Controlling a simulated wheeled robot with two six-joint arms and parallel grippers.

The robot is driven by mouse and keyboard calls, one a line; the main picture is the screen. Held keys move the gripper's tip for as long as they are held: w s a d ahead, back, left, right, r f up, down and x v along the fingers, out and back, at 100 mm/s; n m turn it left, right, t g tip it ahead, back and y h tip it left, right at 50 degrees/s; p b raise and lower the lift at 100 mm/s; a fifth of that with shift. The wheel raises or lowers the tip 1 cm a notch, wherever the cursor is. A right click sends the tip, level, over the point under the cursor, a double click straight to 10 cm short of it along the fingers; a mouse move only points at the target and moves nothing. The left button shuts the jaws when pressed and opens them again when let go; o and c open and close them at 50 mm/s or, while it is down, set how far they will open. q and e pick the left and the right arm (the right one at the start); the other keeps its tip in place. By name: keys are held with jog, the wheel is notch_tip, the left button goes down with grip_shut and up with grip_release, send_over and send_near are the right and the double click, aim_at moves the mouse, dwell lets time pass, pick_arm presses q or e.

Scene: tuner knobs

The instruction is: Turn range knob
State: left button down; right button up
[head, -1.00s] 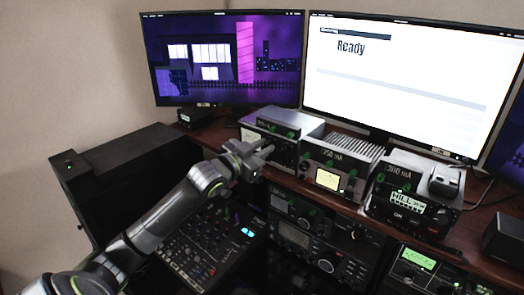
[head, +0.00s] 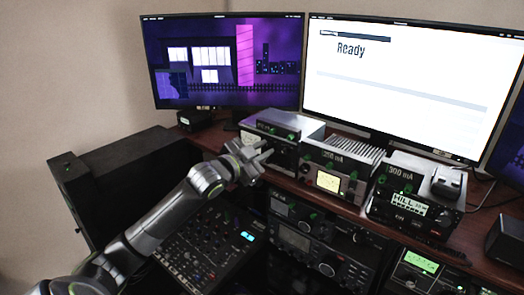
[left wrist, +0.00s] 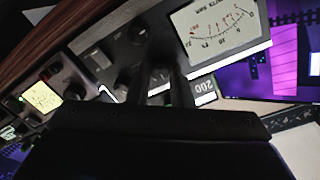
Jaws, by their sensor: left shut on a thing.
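My left gripper (head: 264,153) is at the front of the leftmost grey unit (head: 283,121) on the shelf. In the left wrist view its fingers (left wrist: 163,84) are shut on a knob at that unit's grey panel; the knob is mostly hidden by the fingers. I take it for the range knob, but no label on it is readable. Other dark knobs (left wrist: 137,33) are on the same panel. My right gripper is not in view.
A middle unit (head: 333,165) with a lit meter and a right unit (head: 402,193) stand along the wooden shelf. A mixer (head: 208,247) and more radios (head: 318,240) are below. A black case (head: 110,180) is at left.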

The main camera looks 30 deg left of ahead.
pick_arm(q)
jog(key=c, duration=1.3)
grip_release()
jog(key=shift+s, duration=0.1)
jog(key=shift+s, duration=0.25)
jog(key=s+a+p, duration=0.2)
jog(key=s+p, duration=0.3)
jog(key=s, duration=1.1)
jog(key=shift+s+r, duration=0.3)
jog(key=shift+f, duration=0.1)
